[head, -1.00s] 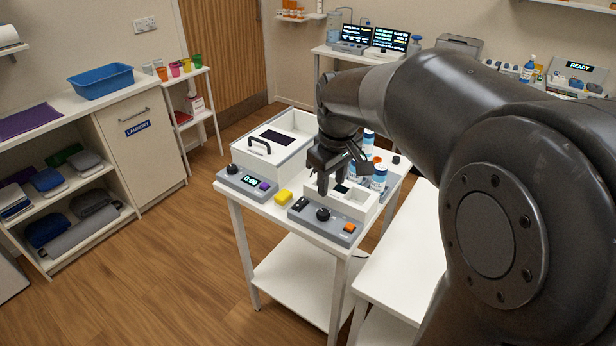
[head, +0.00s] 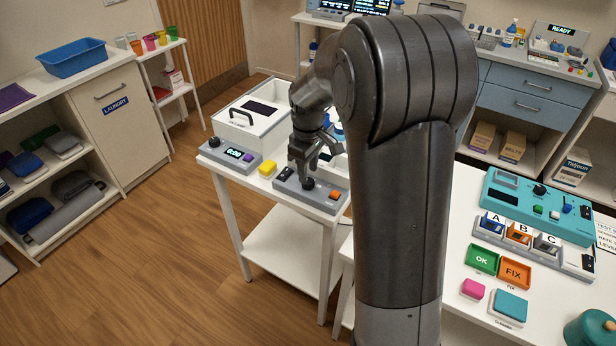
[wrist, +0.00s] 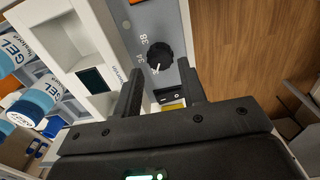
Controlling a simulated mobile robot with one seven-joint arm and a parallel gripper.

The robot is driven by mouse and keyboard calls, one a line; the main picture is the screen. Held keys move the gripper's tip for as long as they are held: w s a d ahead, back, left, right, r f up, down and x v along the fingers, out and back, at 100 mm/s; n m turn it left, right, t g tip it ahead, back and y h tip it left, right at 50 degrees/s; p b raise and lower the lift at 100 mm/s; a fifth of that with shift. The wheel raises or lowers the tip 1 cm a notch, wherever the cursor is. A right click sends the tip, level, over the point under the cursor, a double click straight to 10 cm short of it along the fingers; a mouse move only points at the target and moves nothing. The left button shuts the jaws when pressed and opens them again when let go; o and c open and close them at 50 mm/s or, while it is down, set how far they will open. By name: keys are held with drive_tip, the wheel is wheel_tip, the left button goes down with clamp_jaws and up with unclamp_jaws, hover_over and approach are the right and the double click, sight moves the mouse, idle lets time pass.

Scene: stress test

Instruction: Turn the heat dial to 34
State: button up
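The heat dial (wrist: 160,54) is a round black knob on a grey panel in the wrist view. Its white mark lies on its lower left side. The printed numbers 38 and 34 show to its left; I cannot tell the exact setting. The knob (head: 308,184) also shows in the head view, on the grey control panel (head: 325,203) at the table's front. My gripper (wrist: 160,70) is open, its two fingers apart just below the knob in the wrist view, with nothing between them. In the head view my gripper (head: 301,176) hangs right over the panel, close to the knob.
An orange button (head: 335,195) sits right of the knob. White-and-blue GEL bottles (wrist: 35,98) stand beside the white warmer (wrist: 72,45).

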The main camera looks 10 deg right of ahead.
sight(308, 184)
drive_tip(key=shift+f, duration=1.7)
drive_tip(key=c, duration=0.7)
drive_tip(key=shift+m, duration=0.4)
drive_tip(key=m, duration=1)
drive_tip(key=shift+m, duration=0.4)
